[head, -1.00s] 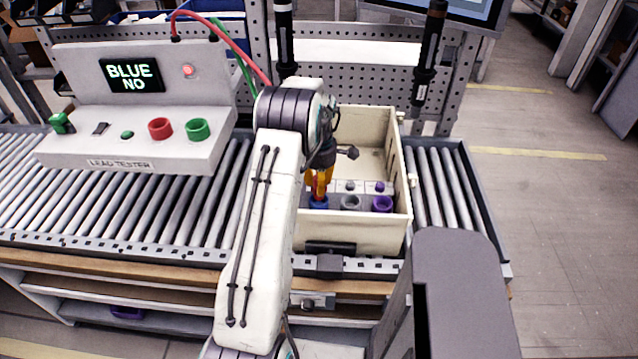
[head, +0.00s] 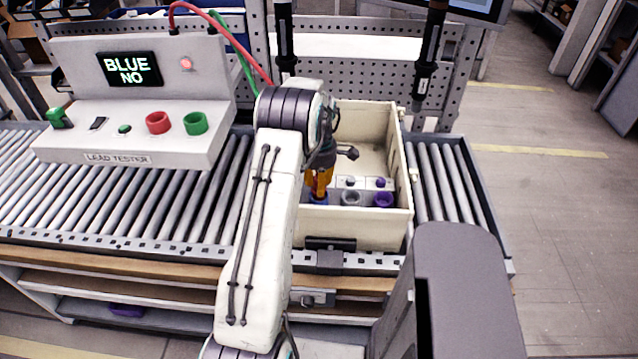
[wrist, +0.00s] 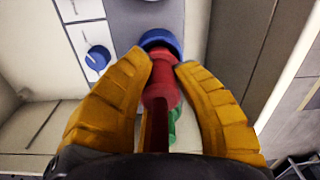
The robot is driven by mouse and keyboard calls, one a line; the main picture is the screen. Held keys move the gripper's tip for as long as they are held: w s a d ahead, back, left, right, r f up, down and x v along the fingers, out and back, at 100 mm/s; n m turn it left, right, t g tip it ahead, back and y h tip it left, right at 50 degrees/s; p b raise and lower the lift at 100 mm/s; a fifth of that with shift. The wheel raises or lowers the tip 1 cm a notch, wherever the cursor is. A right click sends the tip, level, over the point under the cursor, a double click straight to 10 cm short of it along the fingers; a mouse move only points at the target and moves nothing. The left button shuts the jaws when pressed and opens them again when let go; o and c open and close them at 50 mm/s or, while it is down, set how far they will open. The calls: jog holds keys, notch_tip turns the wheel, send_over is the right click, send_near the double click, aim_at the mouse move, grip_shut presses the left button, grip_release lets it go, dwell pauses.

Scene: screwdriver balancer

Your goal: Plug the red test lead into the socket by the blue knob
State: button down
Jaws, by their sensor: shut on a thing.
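My gripper (head: 319,190) is inside the cream bin, with its orange fingers pointing down at the blue socket. In the wrist view, my gripper (wrist: 164,75) is shut on the red test lead's plug (wrist: 160,92). The plug's front end overlaps the near rim of the blue socket ring (wrist: 160,38); I cannot tell how deep it sits. The blue knob (wrist: 97,57) is left of that ring. In the head view my fingers mostly hide the blue socket (head: 318,199). The red lead's cable (head: 222,35) runs from the tester to behind my arm.
The lead tester (head: 130,120) shows "BLUE NO" on its screen (head: 131,69). A grey socket (head: 351,198) and a purple socket (head: 383,199) are right of the blue one. The bin's walls (head: 404,165) stand close around my gripper. Something green (wrist: 173,124) shows beneath the plug.

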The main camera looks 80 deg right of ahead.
jog(key=shift+f+b, duration=0.65)
jog(key=shift+f, duration=0.25)
jog(key=c, duration=1)
grip_release()
jog(key=shift+o, duration=0.2)
notch_tip(320, 180, up, 12)
jog(key=shift+d, duration=0.1)
